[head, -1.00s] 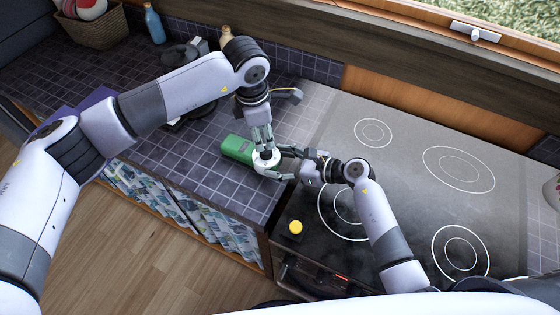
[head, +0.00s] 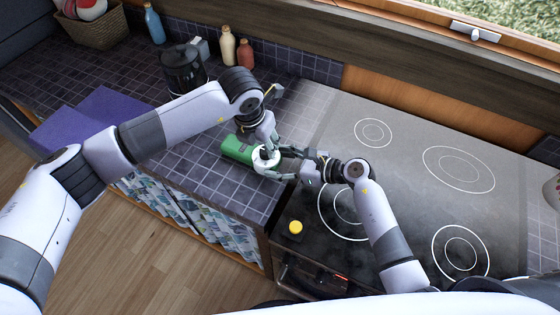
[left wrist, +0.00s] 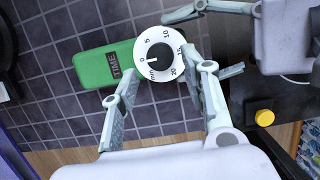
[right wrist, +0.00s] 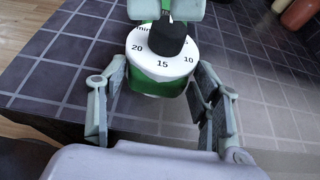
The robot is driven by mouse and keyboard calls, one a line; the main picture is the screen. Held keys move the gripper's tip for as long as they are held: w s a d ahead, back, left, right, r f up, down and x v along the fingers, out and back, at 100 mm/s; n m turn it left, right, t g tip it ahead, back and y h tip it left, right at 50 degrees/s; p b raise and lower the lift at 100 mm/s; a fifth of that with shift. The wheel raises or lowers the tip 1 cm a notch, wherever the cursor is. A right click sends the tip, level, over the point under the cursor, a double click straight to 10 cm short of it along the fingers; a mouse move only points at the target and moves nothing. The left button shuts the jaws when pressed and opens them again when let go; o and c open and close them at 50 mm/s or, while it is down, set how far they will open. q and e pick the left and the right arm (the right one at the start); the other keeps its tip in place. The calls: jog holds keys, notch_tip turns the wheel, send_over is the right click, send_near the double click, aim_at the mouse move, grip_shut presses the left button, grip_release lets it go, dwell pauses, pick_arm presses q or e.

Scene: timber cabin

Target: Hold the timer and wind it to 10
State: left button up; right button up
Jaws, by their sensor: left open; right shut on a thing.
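The timer is a green box with a round white dial and a black knob; its green body (head: 237,149) lies on the tiled counter beside the hob. In the left wrist view the dial (left wrist: 172,85) shows numbers 0 to 20, and the light mark on the knob (left wrist: 158,58) seems to point near 0. My right gripper (head: 279,163) is shut on the timer's dial end from the right; its fingers flank it in the right wrist view (right wrist: 160,75). My left gripper (head: 266,150) is open above the dial, its fingers on either side of the knob.
The black hob (head: 400,150) lies to the right, with a yellow knob (head: 295,227) at its near left corner. A dark pot (head: 182,70), bottles (head: 228,45) and a purple item (head: 105,108) are on the counter. Tiles left of the timer are clear.

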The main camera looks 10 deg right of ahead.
aim_at(264, 151)
pick_arm(q)
jog(key=shift+x, duration=1.95)
jog(key=shift+c, duration=0.4)
jog(key=c, duration=0.7)
jog(key=shift+m+g+h, duration=0.3)
jog(key=shift+m, duration=1.1)
jog(key=shift+r, duration=0.1)
jog(key=m, duration=0.2)
jog(key=shift+w+m, duration=0.1)
jog(key=shift+m, duration=0.3)
